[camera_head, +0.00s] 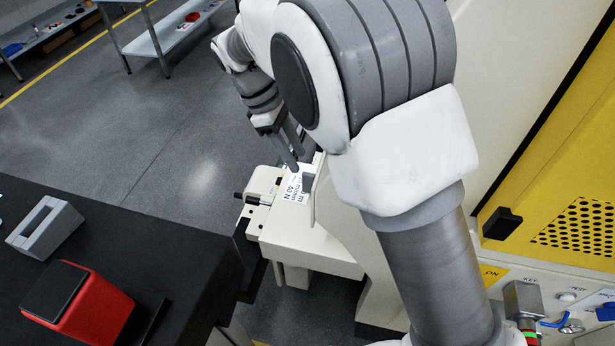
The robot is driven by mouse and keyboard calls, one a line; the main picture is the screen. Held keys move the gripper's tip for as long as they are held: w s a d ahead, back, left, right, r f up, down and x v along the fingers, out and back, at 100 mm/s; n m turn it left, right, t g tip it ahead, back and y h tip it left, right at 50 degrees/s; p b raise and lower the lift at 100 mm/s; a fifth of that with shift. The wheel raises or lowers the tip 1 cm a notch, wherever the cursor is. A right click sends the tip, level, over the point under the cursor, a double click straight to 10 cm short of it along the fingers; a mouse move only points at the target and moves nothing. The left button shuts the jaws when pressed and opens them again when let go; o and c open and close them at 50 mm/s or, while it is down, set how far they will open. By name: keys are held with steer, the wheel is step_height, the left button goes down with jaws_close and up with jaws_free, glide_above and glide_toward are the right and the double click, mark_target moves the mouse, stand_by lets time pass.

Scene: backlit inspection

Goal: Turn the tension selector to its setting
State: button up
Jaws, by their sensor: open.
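My gripper (297,159) points down at the upper end of a cream machine unit (300,235), with its two dark fingers apart. The fingertips are just above a white label (293,188) printed with "00 N" and other small text. A small grey block (308,182) stands beside the label, close below the fingertips; I cannot tell whether they touch it. No part is clearly recognisable as the tension selector, and its setting cannot be read. My own arm covers the right side of the unit.
A black bench (110,235) at left holds a red block-shaped object (90,310) and a grey frame-like part (45,228). A yellow panel (565,170) with perforations stands at right, above a control strip (550,295). Open floor lies behind, with a shelf table (165,40).

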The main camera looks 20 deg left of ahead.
mark_target(305, 173)
steer(key=x, duration=0.7)
steer(key=shift+d+f, duration=0.1)
steer(key=shift+f, duration=0.1)
jaws_close()
